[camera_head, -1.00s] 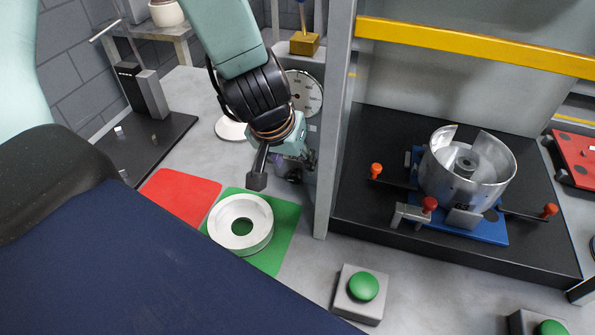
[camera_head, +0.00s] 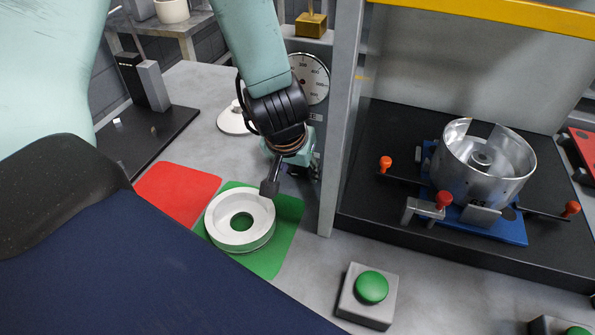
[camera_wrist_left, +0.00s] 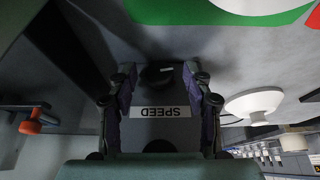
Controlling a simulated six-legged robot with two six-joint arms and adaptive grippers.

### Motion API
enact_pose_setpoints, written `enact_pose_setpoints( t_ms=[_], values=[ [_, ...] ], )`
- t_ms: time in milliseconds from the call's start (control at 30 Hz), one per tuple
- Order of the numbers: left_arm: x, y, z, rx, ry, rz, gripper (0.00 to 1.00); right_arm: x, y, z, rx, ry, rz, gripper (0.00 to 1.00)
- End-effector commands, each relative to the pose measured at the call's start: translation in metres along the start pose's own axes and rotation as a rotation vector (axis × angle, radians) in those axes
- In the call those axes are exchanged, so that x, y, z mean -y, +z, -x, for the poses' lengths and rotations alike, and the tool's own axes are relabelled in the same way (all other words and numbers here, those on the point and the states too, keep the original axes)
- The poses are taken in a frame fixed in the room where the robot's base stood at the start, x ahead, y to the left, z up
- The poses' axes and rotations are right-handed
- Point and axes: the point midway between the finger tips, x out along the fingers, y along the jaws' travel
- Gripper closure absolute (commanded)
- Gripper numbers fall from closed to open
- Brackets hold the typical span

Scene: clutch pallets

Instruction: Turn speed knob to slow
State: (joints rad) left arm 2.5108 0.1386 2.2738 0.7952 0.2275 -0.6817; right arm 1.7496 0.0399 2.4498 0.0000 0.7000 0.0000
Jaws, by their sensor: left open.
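The speed knob (camera_wrist_left: 160,73) is a dark round shape in the left wrist view, just above a white label reading SPEED (camera_wrist_left: 160,112), which appears upside down. My left gripper (camera_wrist_left: 159,78) is open, one finger on each side of the knob in that view. I cannot tell whether the fingers touch it. In the head view my left gripper (camera_head: 291,170) is low beside the grey post, and the knob is hidden behind it. The knob's pointer setting is too dark to read. My right gripper is not in view.
A round dial gauge (camera_head: 309,78) sits above the gripper. A white ring (camera_head: 228,236) lies on a green mat (camera_head: 268,262) beside a red mat (camera_head: 160,188). The grey post (camera_head: 338,130) stands close right. A green button box (camera_head: 365,312) is in front.

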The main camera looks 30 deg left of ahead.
Motion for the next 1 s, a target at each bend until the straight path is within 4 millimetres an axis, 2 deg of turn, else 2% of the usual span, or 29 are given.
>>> enact_pose_setpoints(
  t_ms=[200, 800, 1000],
  values=[
    [-0.0002, -0.0005, 0.0002, 0.0, 0.0, -0.001, 0.49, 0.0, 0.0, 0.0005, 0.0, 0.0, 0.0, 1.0],
    [-0.0001, -0.0002, 0.0005, 0.0, 0.0, -0.001, 1.0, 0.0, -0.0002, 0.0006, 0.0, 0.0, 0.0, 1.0],
    [0.0, -0.0002, 0.0006, 0.0, 0.005, 0.002, 1.0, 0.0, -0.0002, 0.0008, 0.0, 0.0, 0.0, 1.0]
  ],
)
